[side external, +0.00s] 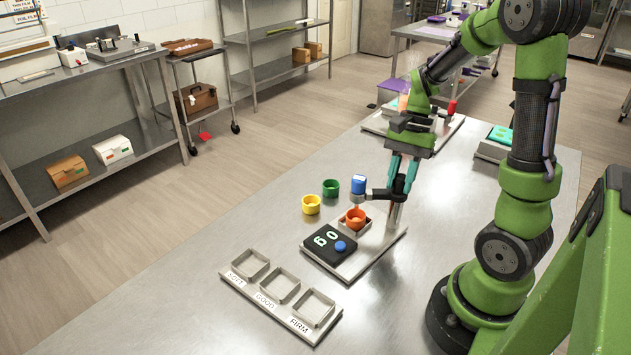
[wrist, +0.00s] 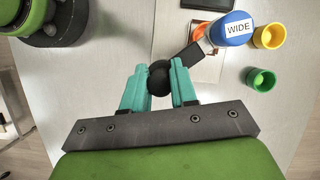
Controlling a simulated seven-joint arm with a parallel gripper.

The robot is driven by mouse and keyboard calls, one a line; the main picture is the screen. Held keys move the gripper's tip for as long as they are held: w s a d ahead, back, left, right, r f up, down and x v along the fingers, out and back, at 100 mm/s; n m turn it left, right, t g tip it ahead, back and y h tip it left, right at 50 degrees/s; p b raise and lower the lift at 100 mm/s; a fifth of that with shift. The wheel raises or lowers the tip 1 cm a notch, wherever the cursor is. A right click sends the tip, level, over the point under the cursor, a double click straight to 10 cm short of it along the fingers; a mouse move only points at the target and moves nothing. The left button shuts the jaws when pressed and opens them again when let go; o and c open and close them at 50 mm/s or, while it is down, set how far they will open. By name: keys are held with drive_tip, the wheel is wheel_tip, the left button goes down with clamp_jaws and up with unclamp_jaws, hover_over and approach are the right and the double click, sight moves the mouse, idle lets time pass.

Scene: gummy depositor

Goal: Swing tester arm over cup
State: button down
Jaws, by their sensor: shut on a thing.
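The tester has a flat base plate (side external: 372,258), a black display (side external: 328,243) reading 60 and a blue button (side external: 340,246). Its black swing arm (side external: 380,194) carries a blue head (side external: 358,184), marked WIDE in the wrist view (wrist: 234,30). An orange cup (side external: 356,220) sits upright in the tester's square holder. The blue head shows above this cup; in the wrist view head and arm hide most of the cup (wrist: 198,33). My gripper (side external: 398,186), with teal fingers, is shut on the arm's black knob (wrist: 160,78).
A yellow cup (side external: 311,205) and a green cup (side external: 331,188) stand left of the tester. A tray (side external: 282,293) with SOFT, GOOD and FIRM compartments lies in front, its compartments empty. The steel table left of the cups is clear.

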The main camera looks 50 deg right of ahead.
idle(0.3)
drive_tip(key=c, duration=0.9)
unclamp_jaws()
drive_tip(key=v, duration=1.7)
